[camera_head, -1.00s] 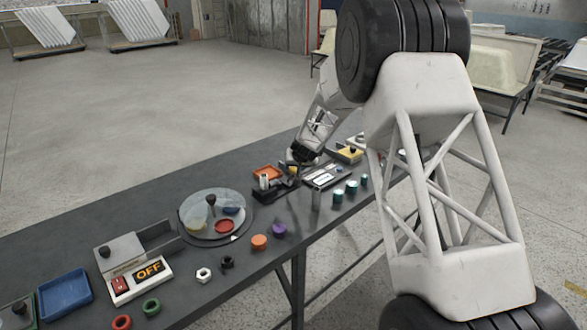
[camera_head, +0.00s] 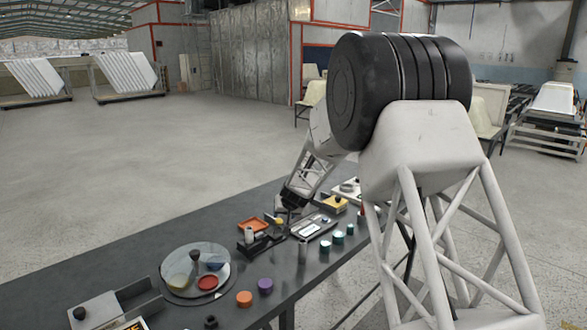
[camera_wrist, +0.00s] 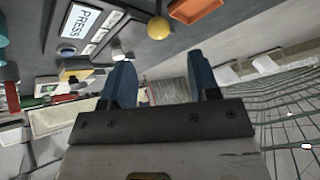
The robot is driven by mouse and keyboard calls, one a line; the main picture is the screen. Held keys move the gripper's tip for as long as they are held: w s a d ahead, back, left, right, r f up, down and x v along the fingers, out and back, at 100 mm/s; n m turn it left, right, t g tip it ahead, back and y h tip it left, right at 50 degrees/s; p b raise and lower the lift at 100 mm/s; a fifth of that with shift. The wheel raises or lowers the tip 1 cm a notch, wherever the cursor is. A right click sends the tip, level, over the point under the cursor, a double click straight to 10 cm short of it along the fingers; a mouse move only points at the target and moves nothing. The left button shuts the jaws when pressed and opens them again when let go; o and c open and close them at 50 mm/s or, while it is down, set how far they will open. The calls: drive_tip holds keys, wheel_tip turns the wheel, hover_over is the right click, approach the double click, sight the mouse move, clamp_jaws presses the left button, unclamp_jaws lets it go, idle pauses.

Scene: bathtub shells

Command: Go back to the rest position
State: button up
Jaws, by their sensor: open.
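My gripper (camera_head: 284,208) is above the far part of the dark table (camera_head: 110,272), just right of the orange tray (camera_head: 253,226). It is small and dark in the head view, and its fingertips are hard to make out there. In the wrist view my gripper (camera_wrist: 163,78) shows two blue fingers spread well apart, with nothing between them. The wrist view is tilted, and the table items stand along its top edge, apart from the fingers. My arm bends high over the right side of the table.
Near my gripper are a yellow block with a black knob (camera_head: 334,205), a panel with a white label (camera_head: 311,229) and several teal cylinders (camera_head: 338,237). A round clear-covered dish (camera_head: 196,272), an orange piece (camera_head: 244,298) and a purple piece (camera_head: 265,286) lie nearer. The floor beyond is open.

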drive_tip(key=s+d+r+g, duration=0.1)
drive_tip(key=s+d+r, duration=0.4)
drive_tip(key=s, duration=0.5)
drive_tip(key=s+d+r, duration=0.4)
drive_tip(key=s+r, duration=0.3)
drive_tip(key=s, duration=0.3)
drive_tip(key=s+d+r+g, duration=0.1)
drive_tip(key=s+d+r, duration=0.4)
drive_tip(key=s, duration=0.5)
drive_tip(key=s+d+h, duration=0.1)
drive_tip(key=s+d, duration=0.2)
drive_tip(key=s, duration=0.8)
drive_tip(key=s+d+m+g+h, duration=0.1)
drive_tip(key=s+d, duration=0.1)
drive_tip(key=s, duration=1)
drive_tip(key=s+d+m+g+h, duration=0.1)
drive_tip(key=s+d, duration=0.2)
drive_tip(key=s, duration=0.8)
drive_tip(key=shift+s+d+f+h, duration=0.15)
drive_tip(key=shift+d+f+h, duration=0.1)
drive_tip(key=shift+d+h, duration=0.1)
